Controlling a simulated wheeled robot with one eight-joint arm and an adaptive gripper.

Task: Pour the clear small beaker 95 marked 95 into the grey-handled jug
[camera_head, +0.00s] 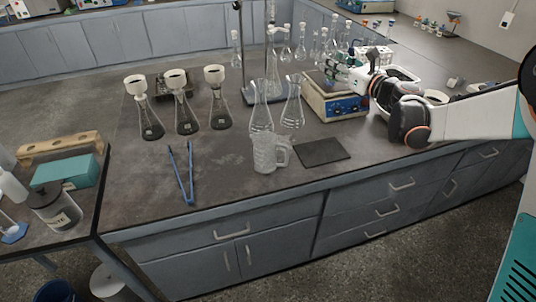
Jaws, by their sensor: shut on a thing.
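The jug (266,154) is clear with a greyish handle on its right side. It stands upright near the front edge of the bench, left of a dark flat mat. My gripper (331,74) reaches in from the right and is above the back of the boxy bench device. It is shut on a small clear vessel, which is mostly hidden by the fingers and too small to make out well. I cannot read a 95 mark on it. My gripper is apart from the jug, up and to the right of it.
Two clear conical flasks (262,108) stand just behind the jug. The bench device (335,103) has a blue front panel. Several funnel-topped flasks (187,115) and blue tongs (181,174) are at left. A dark mat (321,152) lies right of the jug. A stand (245,60) rises behind.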

